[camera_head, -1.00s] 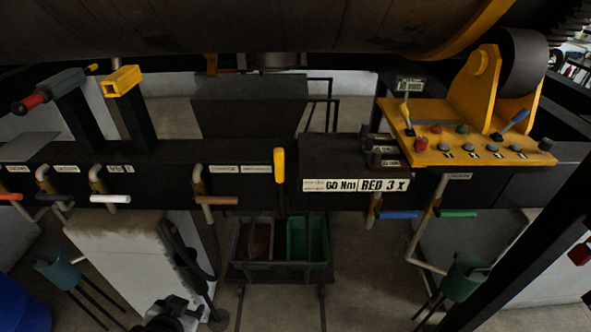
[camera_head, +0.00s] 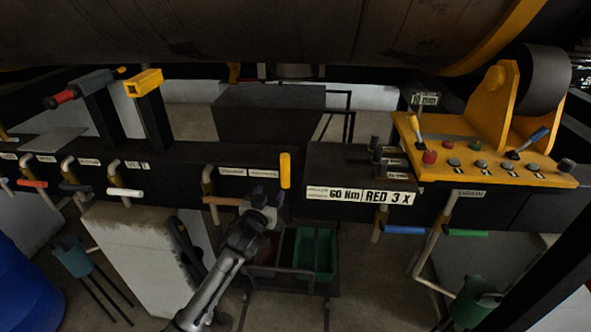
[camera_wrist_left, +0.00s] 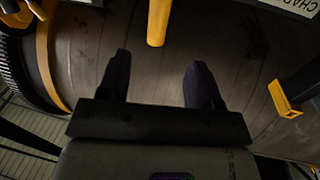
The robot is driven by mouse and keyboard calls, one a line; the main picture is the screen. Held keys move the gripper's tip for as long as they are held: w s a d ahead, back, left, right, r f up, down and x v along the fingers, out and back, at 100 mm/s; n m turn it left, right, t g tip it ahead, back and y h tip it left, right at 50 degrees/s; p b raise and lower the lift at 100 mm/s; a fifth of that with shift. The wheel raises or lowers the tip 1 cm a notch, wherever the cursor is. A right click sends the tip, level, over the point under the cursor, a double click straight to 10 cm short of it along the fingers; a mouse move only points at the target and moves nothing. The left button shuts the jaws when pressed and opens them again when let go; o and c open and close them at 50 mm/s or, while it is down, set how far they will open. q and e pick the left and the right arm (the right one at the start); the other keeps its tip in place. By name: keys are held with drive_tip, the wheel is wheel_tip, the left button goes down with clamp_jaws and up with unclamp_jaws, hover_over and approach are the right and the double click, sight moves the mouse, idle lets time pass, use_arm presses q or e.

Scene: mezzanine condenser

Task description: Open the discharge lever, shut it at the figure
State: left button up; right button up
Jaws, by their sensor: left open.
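A yellow upright lever handle (camera_head: 285,170) stands on the front of the black beam, right of two small white labels (camera_head: 248,173) too small to read surely. My left gripper (camera_head: 265,203) is open and empty, just below and left of this handle, apart from it. In the left wrist view the yellow handle (camera_wrist_left: 157,22) lies beyond the gap between my open fingers (camera_wrist_left: 160,78). A small sign, seemingly "10 mm" (camera_head: 424,99), stands above the yellow panel. My right gripper is not seen.
A brown-handled lever (camera_head: 222,201) is close beside my left gripper. White (camera_head: 125,192), blue (camera_head: 405,230) and green (camera_head: 467,233) handles line the beam. A green bin (camera_head: 318,252) stands below. The yellow panel (camera_head: 470,155) carries knobs and switches. The big drum (camera_head: 300,35) hangs overhead.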

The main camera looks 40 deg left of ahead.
sight(284, 172)
use_arm(q)
drive_tip(key=shift+n, duration=0.3)
drive_tip(key=x, duration=1.3)
drive_tip(key=shift+w, duration=0.35)
drive_tip(key=shift+c, duration=0.3)
clamp_jaws()
